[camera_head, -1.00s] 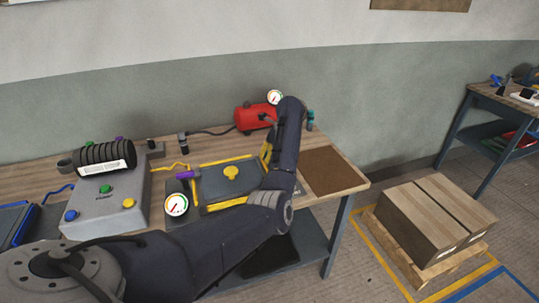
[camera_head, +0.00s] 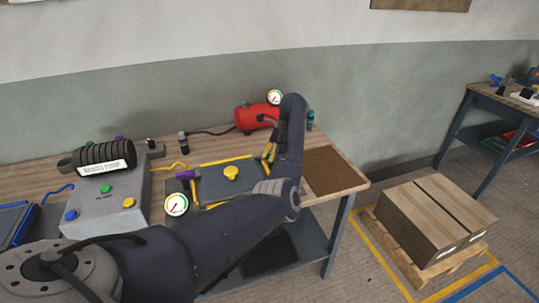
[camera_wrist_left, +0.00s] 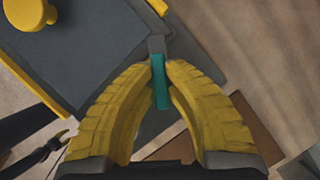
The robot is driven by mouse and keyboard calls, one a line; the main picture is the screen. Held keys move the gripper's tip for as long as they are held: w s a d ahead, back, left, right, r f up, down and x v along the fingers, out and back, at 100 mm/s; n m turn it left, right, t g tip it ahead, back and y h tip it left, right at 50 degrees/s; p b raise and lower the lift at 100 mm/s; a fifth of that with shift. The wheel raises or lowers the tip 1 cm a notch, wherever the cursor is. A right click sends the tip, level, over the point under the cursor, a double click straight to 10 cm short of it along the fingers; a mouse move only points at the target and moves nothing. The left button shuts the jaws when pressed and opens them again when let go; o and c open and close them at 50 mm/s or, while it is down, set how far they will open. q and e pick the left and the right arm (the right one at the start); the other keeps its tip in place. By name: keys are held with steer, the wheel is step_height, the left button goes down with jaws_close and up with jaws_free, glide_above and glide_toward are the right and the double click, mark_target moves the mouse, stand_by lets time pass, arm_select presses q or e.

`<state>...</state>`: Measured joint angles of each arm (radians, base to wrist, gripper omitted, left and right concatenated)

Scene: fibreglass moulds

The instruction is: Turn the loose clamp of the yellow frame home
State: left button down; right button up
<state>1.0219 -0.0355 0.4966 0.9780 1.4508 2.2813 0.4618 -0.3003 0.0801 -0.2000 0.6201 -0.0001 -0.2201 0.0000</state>
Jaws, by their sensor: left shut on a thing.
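The yellow frame (camera_head: 215,161) lies on the bench around a dark plate with a yellow knob (camera_head: 231,173). A purple clamp (camera_head: 187,174) shows at its left side. My left gripper (camera_head: 267,157) is at the frame's right side, partly hidden by my arm. In the left wrist view, the yellow fingers of my left gripper (camera_wrist_left: 161,82) are shut on a teal clamp lever (camera_wrist_left: 161,92). The lever joins a grey block beside the plate's corner. How far the clamp is turned I cannot tell. My right gripper is not in view.
A grey control box (camera_head: 108,208) with a round gauge (camera_head: 176,204) beside it stands left of the frame. A red compressor (camera_head: 257,117) is behind it. A brown mat (camera_head: 328,171) lies clear at the bench's right end. A carton (camera_head: 435,217) on a pallet stands on the floor.

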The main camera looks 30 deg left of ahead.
arm_select(q)
steer(key=n+g, duration=0.1)
steer(key=n, duration=0.2)
steer(key=shift+s, duration=0.1)
steer(key=shift+d+n+g+h, duration=0.1)
steer(key=shift+n+g+h, duration=0.55)
steer(key=shift+n, duration=1.25)
steer(key=shift+s, duration=0.1)
steer(key=c, duration=1.4)
jaws_free()
steer(key=v, duration=0.7)
steer(key=shift+r, duration=0.2)
